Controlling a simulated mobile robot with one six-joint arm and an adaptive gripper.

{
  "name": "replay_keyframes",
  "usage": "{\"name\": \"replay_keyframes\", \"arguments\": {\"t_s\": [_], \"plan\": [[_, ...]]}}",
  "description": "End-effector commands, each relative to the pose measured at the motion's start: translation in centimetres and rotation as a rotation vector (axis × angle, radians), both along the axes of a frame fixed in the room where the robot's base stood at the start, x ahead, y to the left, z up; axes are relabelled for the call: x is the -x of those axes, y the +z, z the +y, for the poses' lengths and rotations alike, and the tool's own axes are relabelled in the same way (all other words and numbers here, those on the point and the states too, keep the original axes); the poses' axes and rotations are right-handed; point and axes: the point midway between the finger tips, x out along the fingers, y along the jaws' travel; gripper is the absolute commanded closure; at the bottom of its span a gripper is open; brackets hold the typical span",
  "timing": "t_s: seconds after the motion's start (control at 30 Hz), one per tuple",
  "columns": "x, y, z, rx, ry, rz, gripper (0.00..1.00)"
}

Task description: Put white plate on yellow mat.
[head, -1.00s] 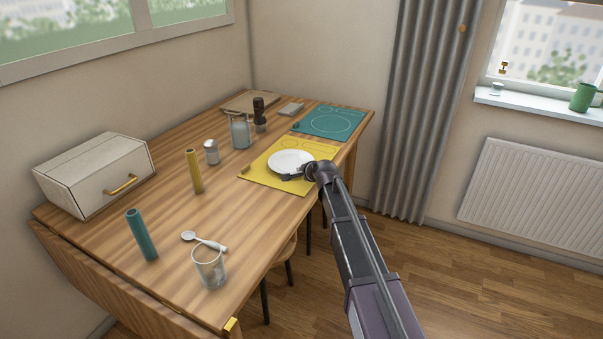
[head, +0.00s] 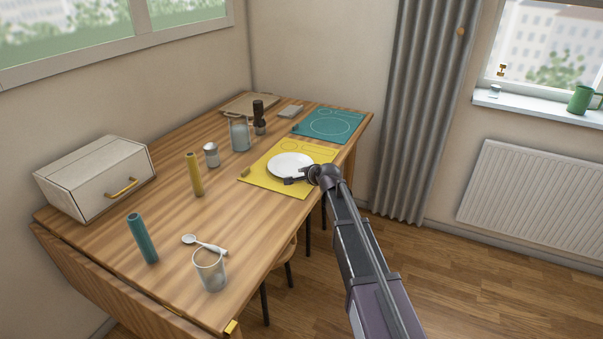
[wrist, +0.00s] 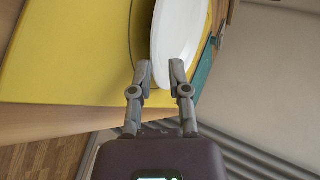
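The white plate (head: 291,165) lies on the yellow mat (head: 262,181), over the middle of it, in the head view. In the wrist view the plate (wrist: 180,32) shows at an angle beside a dark curved line on the yellow mat (wrist: 75,50). My gripper (head: 301,175) is at the plate's near right rim. In the wrist view its two fingertips (wrist: 161,72) stand apart, with the plate's rim between or just beyond them. I cannot tell whether they touch the rim.
A teal mat (head: 329,125) lies beyond the yellow one. A glass jug (head: 240,135), a dark mill (head: 259,115), a yellow cylinder (head: 194,174), a teal cylinder (head: 142,239), a spoon (head: 207,244) and a glass (head: 209,270) stand or lie on the table. A white box (head: 97,176) is at left.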

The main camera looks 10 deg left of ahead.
Motion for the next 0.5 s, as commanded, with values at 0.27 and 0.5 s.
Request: {"name": "replay_keyframes", "arguments": {"t_s": [0.27,0.5], "plan": [[3.6,2.8,-2.2,0.000,-0.001,0.000,0.77],[5.8,4.4,-3.6,0.000,-0.001,0.000,0.77]]}}
